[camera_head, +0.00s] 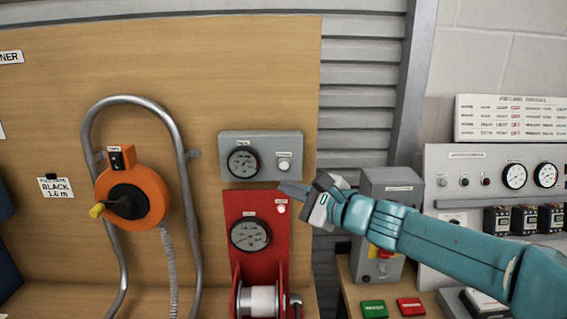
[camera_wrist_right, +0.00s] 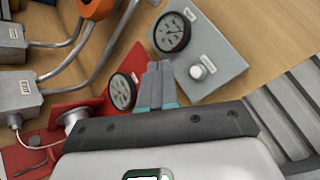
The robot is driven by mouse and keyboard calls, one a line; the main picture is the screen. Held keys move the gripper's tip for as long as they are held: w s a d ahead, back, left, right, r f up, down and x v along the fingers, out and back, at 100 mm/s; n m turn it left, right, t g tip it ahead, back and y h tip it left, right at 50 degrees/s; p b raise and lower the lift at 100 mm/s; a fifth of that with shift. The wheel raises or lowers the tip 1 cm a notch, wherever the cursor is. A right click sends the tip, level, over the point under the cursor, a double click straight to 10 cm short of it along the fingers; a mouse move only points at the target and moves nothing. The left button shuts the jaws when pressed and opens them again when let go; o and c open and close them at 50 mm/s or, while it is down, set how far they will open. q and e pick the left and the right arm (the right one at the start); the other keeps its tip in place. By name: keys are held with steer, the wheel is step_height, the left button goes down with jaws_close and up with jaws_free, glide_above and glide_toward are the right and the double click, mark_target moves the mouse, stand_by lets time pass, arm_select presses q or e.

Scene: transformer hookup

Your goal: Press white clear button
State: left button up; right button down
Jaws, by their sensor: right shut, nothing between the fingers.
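The white button (camera_head: 284,164) sits on the right side of a grey gauge box (camera_head: 262,141) on the wooden board. It also shows in the right wrist view (camera_wrist_right: 202,69), to the right of my fingertips. My right gripper (camera_head: 290,188) is shut and empty, its tips just below the white button and close to the top of the red panel. In the right wrist view the closed fingers (camera_wrist_right: 158,72) point up between the red panel and the grey box. I cannot tell whether they touch anything. My left gripper is not in view.
A red panel (camera_head: 241,210) with a gauge and a small button (camera_head: 281,209) is just below the grey box. An orange reel (camera_head: 133,196) and a bent metal tube (camera_head: 188,210) stand left. A control panel (camera_head: 470,165) and green and red blocks are at right.

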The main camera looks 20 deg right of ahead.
mark_target(284, 165)
steer(key=w+p, duration=0.1)
steer(key=w, duration=0.1)
steer(key=w+d+p, duration=0.1)
steer(key=w+p, duration=0.1)
steer(key=w, duration=0.1)
steer(key=w+p, duration=0.1)
steer(key=w, duration=0.1)
steer(key=shift+w+d+p, duration=0.15)
steer(key=shift+d+p, duration=0.2)
steer(key=shift+d, duration=0.05)
steer(key=shift+w, duration=0.1)
stand_by(1.5)
steer(key=shift+w+d, duration=0.15)
steer(key=shift+w, duration=0.15)
stand_by(0.3)
